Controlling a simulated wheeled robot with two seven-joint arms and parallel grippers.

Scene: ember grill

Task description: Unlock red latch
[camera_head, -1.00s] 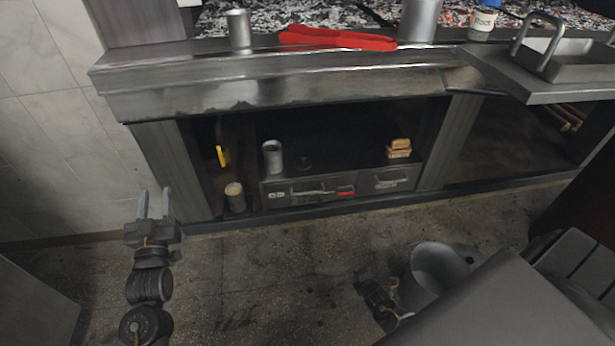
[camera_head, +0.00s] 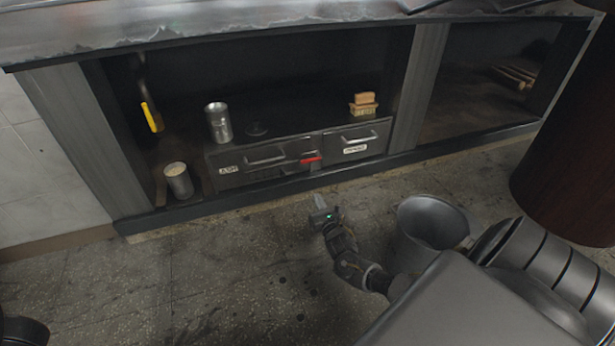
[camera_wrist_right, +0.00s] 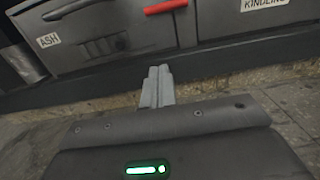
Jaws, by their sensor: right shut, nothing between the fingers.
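The red latch (camera_head: 311,160) is a small red bar on the front of the low drawer unit, at the right end of the ash drawer (camera_head: 262,163). It also shows at the top of the right wrist view (camera_wrist_right: 165,6). My right gripper (camera_head: 318,201) is in front of the drawers, below the latch and apart from it. Its fingers (camera_wrist_right: 157,86) are together and empty in the right wrist view, pointing toward the drawer front. My left gripper is out of the head view; only a dark piece shows at the lower left edge.
The kindling drawer (camera_head: 357,142) is right of the latch. A metal canister (camera_head: 218,122) and tan blocks (camera_head: 364,102) stand on the unit. A cup (camera_head: 179,181) stands to its left. A metal bucket (camera_head: 431,226) is on the floor right of my arm.

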